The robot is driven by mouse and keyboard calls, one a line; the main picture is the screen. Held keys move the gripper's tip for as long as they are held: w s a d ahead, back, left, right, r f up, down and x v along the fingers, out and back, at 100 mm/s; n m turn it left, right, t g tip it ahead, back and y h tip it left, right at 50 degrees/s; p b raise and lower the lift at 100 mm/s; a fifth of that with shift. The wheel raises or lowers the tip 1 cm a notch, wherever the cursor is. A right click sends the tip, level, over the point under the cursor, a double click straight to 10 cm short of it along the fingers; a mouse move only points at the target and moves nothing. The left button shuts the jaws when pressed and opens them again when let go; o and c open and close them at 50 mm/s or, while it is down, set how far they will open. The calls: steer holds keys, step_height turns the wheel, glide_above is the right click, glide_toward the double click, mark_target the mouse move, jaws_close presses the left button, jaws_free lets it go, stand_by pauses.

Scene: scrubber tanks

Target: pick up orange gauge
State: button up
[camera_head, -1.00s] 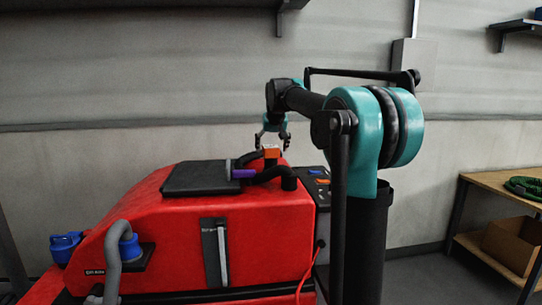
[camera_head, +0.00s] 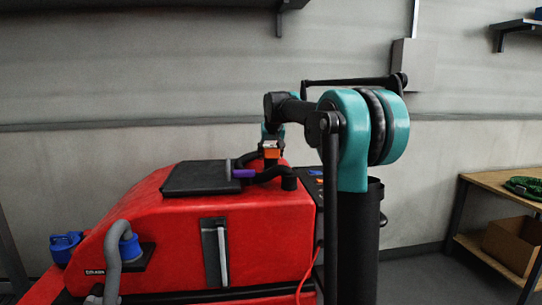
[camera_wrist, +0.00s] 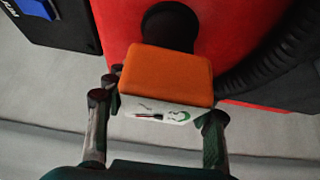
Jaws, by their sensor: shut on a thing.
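The orange gauge (camera_head: 271,153) is a small orange block at the top back of the red scrubber. In the wrist view the orange gauge (camera_wrist: 166,74) has a white face with a dial, a red needle and a green mark. A black round part (camera_wrist: 169,26) shows just beyond it. My gripper (camera_wrist: 158,118) has one finger at each side of the gauge and is shut on it. In the head view my gripper (camera_head: 272,137) is small and partly hidden behind the gauge. Whether the gauge still rests on the machine is unclear.
The red scrubber (camera_head: 185,240) fills the lower left, with a black lid (camera_head: 205,178), a dark hose (camera_head: 260,175) with a purple cuff and a grey hose with blue fittings. A wooden shelf table (camera_head: 500,186) stands at the right. A plain wall is behind.

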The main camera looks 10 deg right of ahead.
steer(key=shift+r, duration=0.1)
steer(key=shift+c, duration=0.2)
step_height(320, 180, up, 23)
stand_by(1.0)
